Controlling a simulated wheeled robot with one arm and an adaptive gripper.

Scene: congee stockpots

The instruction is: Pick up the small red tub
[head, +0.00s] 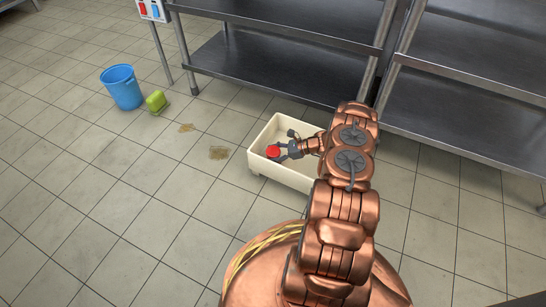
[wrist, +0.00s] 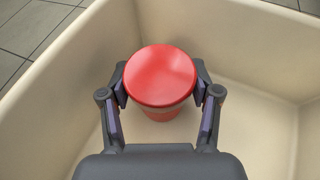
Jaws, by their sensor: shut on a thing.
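The small red tub (wrist: 160,78) is round with a flat red top and stands inside a cream bin. In the head view the tub (head: 273,151) shows near the left part of the bin. My gripper (wrist: 161,90) reaches down into the bin with one finger on each side of the tub, shut on it just below the rim. The gripper also shows in the head view (head: 281,151). The tub's lower part is partly visible, and I cannot tell whether it touches the bin floor.
The cream bin (head: 257,167) has walls around the gripper and stands on the tiled floor. Steel shelves (head: 270,65) stand behind it. A blue bucket (head: 122,88) and a green container (head: 156,101) are at the left.

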